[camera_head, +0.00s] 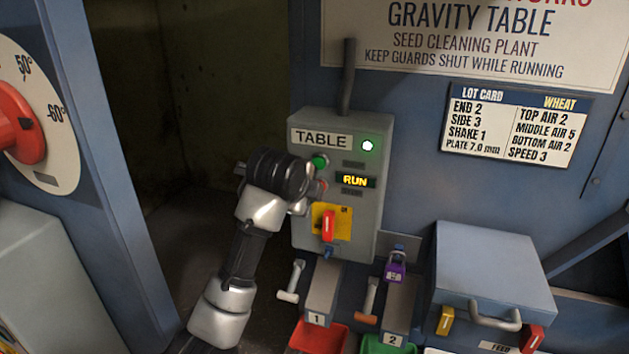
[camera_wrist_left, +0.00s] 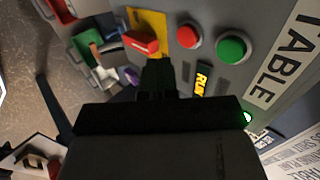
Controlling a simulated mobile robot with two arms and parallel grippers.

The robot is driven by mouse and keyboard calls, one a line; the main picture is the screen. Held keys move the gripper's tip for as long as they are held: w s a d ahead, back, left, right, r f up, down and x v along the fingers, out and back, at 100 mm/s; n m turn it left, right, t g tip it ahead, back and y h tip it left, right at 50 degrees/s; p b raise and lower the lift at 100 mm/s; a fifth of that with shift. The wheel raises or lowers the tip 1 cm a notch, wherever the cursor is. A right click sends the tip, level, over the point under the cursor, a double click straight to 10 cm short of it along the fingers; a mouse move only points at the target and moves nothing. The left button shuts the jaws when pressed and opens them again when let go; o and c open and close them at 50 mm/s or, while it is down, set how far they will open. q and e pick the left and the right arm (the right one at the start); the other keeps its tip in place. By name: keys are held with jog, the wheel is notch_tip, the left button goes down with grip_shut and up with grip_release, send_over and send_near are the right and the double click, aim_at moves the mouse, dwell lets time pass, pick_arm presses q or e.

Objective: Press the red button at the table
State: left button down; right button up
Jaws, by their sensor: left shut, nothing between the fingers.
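The grey control box labelled TABLE (camera_head: 362,222) hangs on the blue machine wall. In the left wrist view the red button (camera_wrist_left: 188,36) is fully visible beside the green button (camera_wrist_left: 232,46). My left gripper (camera_wrist_left: 158,76) is shut and empty, its fingertips close to the box; contact with the red button does not show. The display (camera_head: 355,181) reads RUN and the lamp (camera_head: 367,146) glows green. My right gripper is not in view.
A red rotary handle (camera_head: 328,226) on a yellow plate is just below the buttons. Chutes with levers, a purple padlock (camera_head: 395,270), a red bin (camera_head: 318,338) and a grey feed box (camera_head: 490,270) lie below and right. A dark opening is left.

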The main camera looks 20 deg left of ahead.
pick_arm(q)
jog(key=shift+w+d+f+p, duration=0.1)
jog(key=shift+w+f+p, duration=0.25)
jog(key=shift+w, duration=0.6)
jog(key=shift+w+a+f+p, duration=0.15)
jog(key=shift+w+p, duration=0.4)
jog(key=shift+w, duration=0.45)
jog(key=shift+w+d+f+p, duration=0.2)
jog(key=shift+w+p, duration=0.25)
jog(key=shift+w, duration=0.5)
